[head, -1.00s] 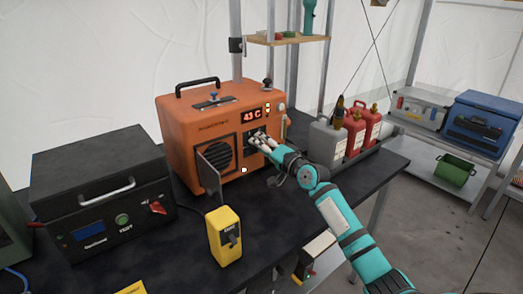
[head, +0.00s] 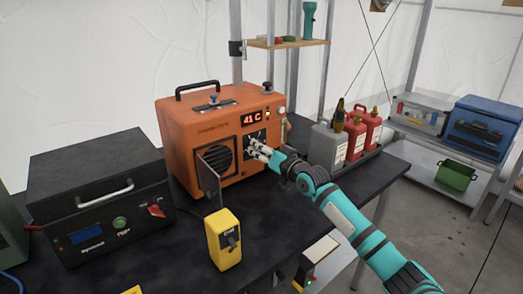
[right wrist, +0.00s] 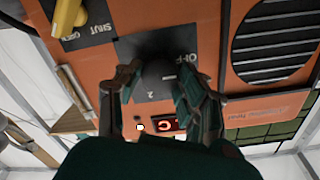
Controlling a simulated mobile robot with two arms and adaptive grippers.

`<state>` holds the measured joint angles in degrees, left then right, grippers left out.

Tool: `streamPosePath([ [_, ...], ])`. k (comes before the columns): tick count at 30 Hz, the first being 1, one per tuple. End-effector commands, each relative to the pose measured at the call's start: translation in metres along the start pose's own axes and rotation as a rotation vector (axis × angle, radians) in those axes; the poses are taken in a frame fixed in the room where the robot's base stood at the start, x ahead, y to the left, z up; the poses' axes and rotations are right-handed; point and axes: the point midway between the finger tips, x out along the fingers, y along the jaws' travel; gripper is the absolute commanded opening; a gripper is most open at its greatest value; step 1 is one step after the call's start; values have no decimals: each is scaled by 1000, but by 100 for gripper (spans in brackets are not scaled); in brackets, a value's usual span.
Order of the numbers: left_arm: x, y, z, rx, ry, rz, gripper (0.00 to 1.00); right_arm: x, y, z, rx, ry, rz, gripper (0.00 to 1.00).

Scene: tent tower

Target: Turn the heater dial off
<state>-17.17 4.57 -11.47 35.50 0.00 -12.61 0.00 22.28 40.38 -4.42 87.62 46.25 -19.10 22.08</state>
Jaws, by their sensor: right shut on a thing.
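The orange heater (head: 180,135) stands on the dark table. Its red display (head: 252,119) reads 41 C. My right gripper (head: 255,147) is at the dark control panel on its front, below the display. In the right wrist view, the gripper (right wrist: 155,85) has its fingers on both sides of the dark round dial (right wrist: 158,72) and is shut on it. An OFF label (right wrist: 183,60) shows beside the dial, and a 2 on the opposite side. The dial's exact setting is hard to read. My left gripper is not in view.
The heater's small front door (head: 209,178) stands open. A yellow box (head: 224,242) stands in front, a black case (head: 100,195) to the left. Red canisters (head: 365,130) and a grey one (head: 328,145) stand to the right. A yellow handle (right wrist: 68,18) sits near a SHUT label.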

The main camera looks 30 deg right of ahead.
Motion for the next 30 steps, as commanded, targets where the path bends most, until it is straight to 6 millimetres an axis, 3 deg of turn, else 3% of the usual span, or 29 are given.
streamPosePath([
  [14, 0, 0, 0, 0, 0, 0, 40, 0, 1, 5, -16, -10, 3, 7],
  [15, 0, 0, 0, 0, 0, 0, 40, 0, 1, 5, -16, -10, 3, 42],
  [20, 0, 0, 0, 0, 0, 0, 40, 0, 1, 4, -15, -7, 2, 62],
  [30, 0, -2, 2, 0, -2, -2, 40, -3, 1, 2, -14, -3, 1, 62],
])
